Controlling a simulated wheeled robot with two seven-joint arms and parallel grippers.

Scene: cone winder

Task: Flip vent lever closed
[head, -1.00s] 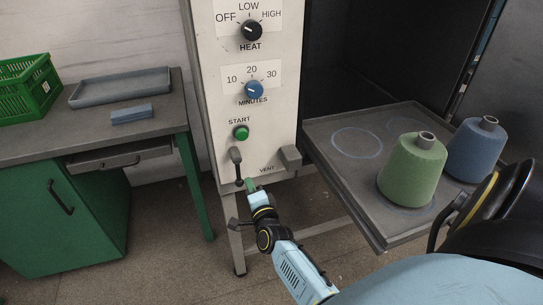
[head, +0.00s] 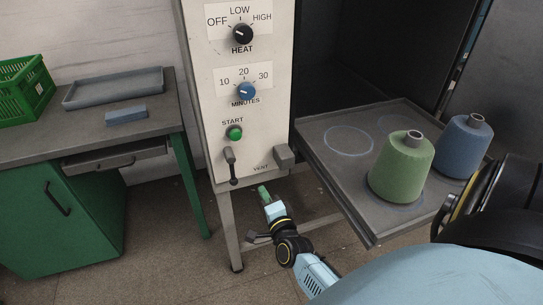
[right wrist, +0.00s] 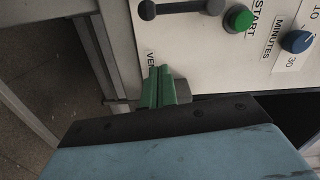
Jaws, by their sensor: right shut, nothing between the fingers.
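The vent lever (head: 231,165) is a dark grey lever with a round black knob, low on the white control panel, left of the VENT label. It points down, and it also shows at the top of the right wrist view (right wrist: 185,7). My right gripper (head: 263,192), with green fingers, is below the panel's lower edge, right of and below the lever's knob, apart from it. In the right wrist view its fingers (right wrist: 160,88) are together with nothing between them, beside the VENT label. My left gripper is out of view.
A grey block (head: 284,156) sticks out at the panel's lower right. The green START button (head: 235,133) is just above the lever. A tray (head: 330,168) with a green cone (head: 402,170) and a blue cone (head: 463,147) extends to the right.

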